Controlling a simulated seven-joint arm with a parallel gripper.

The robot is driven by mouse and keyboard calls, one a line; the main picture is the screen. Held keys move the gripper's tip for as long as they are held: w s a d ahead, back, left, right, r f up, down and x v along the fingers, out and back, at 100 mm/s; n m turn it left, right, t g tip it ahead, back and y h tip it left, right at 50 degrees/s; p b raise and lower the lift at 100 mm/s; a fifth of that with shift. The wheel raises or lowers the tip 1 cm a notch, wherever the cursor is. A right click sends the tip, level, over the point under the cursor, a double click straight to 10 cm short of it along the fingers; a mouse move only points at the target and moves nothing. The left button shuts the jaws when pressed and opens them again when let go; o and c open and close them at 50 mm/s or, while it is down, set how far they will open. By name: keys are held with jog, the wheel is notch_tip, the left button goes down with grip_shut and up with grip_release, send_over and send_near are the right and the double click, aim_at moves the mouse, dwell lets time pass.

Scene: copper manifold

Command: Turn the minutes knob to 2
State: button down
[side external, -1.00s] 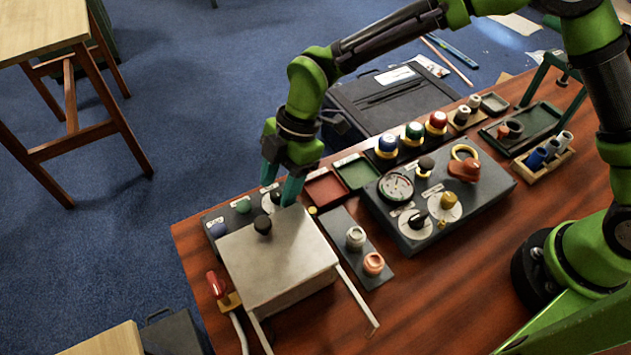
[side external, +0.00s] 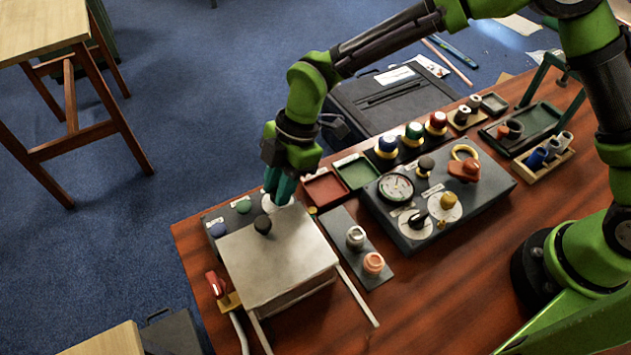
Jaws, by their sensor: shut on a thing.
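My gripper (side external: 279,196) points down at the dark panel (side external: 212,243) behind the metal box. Its teal fingers are shut on a black dial knob, which they now hide. Part of the white dial (side external: 268,206) under that knob shows beside the fingertips. I cannot read the dial's numbers or pointer, or a label naming it the minutes knob. A second black knob on a white dial (side external: 417,220) sits on the larger grey panel (side external: 478,208), clear of my gripper.
The metal box (side external: 280,262) with a black lid knob (side external: 262,224) stands close in front of my fingers. A green button (side external: 243,206) and a blue button (side external: 218,230) lie to the left. Red (side external: 325,188) and green (side external: 357,173) trays are to the right.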

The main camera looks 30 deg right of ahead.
jog(key=m, duration=0.2)
jog(key=m+t, duration=0.1)
jog(key=m, duration=0.1)
jog(key=shift+s+t, duration=0.15)
jog(key=shift+t, duration=0.15)
jog(key=m+t, duration=0.1)
jog(key=m, duration=0.2)
jog(key=shift+s+m, duration=0.15)
jog(key=shift+m, duration=0.15)
jog(key=m, duration=0.1)
jog(key=m+t+h, duration=0.1)
jog(key=m, duration=0.1)
jog(key=shift+s+a+m+t, duration=0.1)
jog(key=shift+a+m+t, duration=0.05)
jog(key=shift+m+t, duration=0.15)
jog(key=m+h, duration=0.1)
jog(key=m, duration=0.2)
jog(key=shift+a+m+t, duration=0.1)
jog(key=shift+m+t, duration=0.2)
jog(key=shift+t, duration=0.1)
jog(key=m+h, duration=0.2)
jog(key=m, duration=0.2)
jog(key=shift+a+m, duration=0.1)
jog(key=shift+m, duration=0.2)
jog(key=m+h, duration=0.1)
jog(key=m, duration=0.3)
jog(key=shift+a+h, duration=0.1)
jog(key=shift+h, duration=0.2)
